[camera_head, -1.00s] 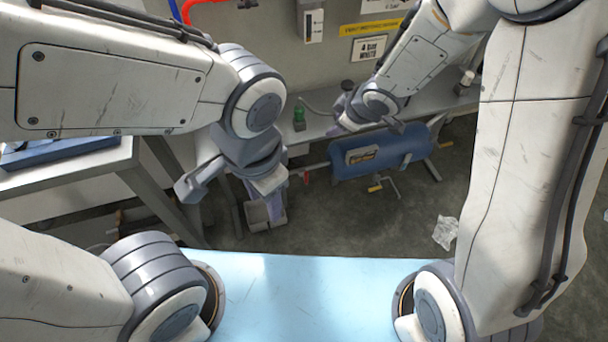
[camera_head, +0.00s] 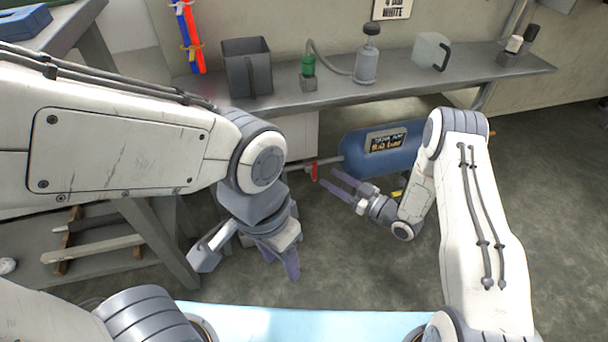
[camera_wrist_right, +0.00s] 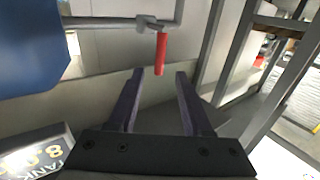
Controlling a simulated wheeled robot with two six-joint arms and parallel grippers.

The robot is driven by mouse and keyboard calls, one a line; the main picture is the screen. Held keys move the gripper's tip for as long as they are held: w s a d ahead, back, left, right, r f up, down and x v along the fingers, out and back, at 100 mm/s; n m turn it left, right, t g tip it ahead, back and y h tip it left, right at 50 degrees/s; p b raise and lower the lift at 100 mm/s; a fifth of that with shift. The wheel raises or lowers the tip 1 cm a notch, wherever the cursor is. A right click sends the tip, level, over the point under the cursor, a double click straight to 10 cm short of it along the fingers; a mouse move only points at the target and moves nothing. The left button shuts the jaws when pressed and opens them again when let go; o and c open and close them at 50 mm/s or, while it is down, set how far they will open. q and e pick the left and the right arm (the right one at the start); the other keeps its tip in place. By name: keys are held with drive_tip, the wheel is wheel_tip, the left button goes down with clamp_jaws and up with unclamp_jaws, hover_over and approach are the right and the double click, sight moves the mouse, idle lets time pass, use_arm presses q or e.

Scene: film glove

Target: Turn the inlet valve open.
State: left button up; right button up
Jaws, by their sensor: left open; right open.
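The inlet valve has a red lever (camera_head: 315,172) on a thin grey pipe (camera_head: 331,160) at the left end of the blue tank (camera_head: 357,153). In the right wrist view the red lever (camera_wrist_right: 161,54) hangs down, crosswise to the pipe (camera_wrist_right: 103,21). My right gripper (camera_head: 328,179) is open and empty, its fingers pointing at the lever from the right. In the right wrist view the lever's lower end appears between the fingertips (camera_wrist_right: 160,74), beyond them and apart. My left gripper (camera_head: 284,266) is open and empty, hanging down left of the valve.
A grey bench (camera_head: 420,82) runs above the tank, carrying a dark bin (camera_head: 247,68), a bottle (camera_head: 366,62) and a clear jug (camera_head: 430,52). A table leg (camera_head: 160,240) stands at left. The floor at right is clear.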

sight(316, 170)
drive_tip(key=b+x, duration=0.4)
drive_tip(key=x, duration=0.5)
drive_tip(key=shift+f, duration=0.2)
drive_tip(key=shift+w+a+r+b, duration=0.15)
drive_tip(key=shift+w+a+b, duration=0.3)
drive_tip(key=shift+a, duration=0.05)
clamp_jaws()
idle(0.7)
